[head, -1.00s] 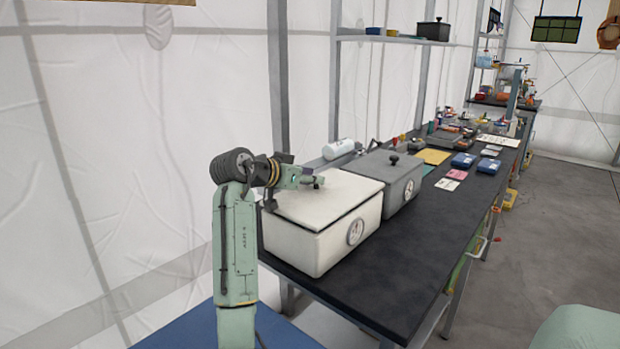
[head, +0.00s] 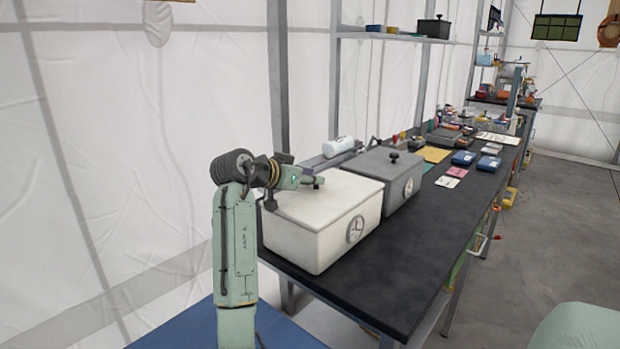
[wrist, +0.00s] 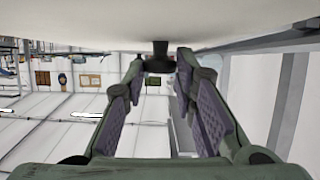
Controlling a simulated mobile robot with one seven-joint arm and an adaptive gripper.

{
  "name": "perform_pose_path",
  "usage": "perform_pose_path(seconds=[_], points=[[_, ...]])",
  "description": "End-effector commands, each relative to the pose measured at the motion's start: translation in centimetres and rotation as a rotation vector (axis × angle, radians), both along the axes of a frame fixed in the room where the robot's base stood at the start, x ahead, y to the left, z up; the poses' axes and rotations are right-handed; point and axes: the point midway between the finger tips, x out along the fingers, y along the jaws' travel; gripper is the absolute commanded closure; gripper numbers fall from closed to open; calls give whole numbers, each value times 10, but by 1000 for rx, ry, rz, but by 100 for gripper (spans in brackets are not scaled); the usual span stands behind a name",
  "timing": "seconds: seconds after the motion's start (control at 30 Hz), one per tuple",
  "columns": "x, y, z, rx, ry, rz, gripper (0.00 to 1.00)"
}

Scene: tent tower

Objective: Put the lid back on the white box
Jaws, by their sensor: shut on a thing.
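The white box (head: 305,246) stands at the near end of the dark bench, with a round dial on its front. The white lid (head: 335,202) sits level on top of it, and no clear gap shows along the visible edges. My gripper (head: 316,182) is low over the lid, shut on its dark knob (wrist: 160,56). In the wrist view the pale lid (wrist: 90,30) fills the top, and my gripper's fingertips (wrist: 161,64) are at the knob. The far edges of the box are hidden.
A grey box (head: 402,190) with its own lid and knob stands just behind the white box. A white bottle (head: 338,147) lies near the wall. Further back are blue cases (head: 465,159) and papers. The front strip of the bench (head: 385,285) is clear.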

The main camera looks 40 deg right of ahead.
Motion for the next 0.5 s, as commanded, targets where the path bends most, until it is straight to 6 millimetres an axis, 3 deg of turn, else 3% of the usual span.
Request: perform_pose_path(seconds=[0.23, 0.27, 0.5], points=[[0, 0, -3, -1, 0, 0, 100], [0, 0, -2, -1, -1, 0, 73], [0, 0, -3, -1, 0, 0, 57]])
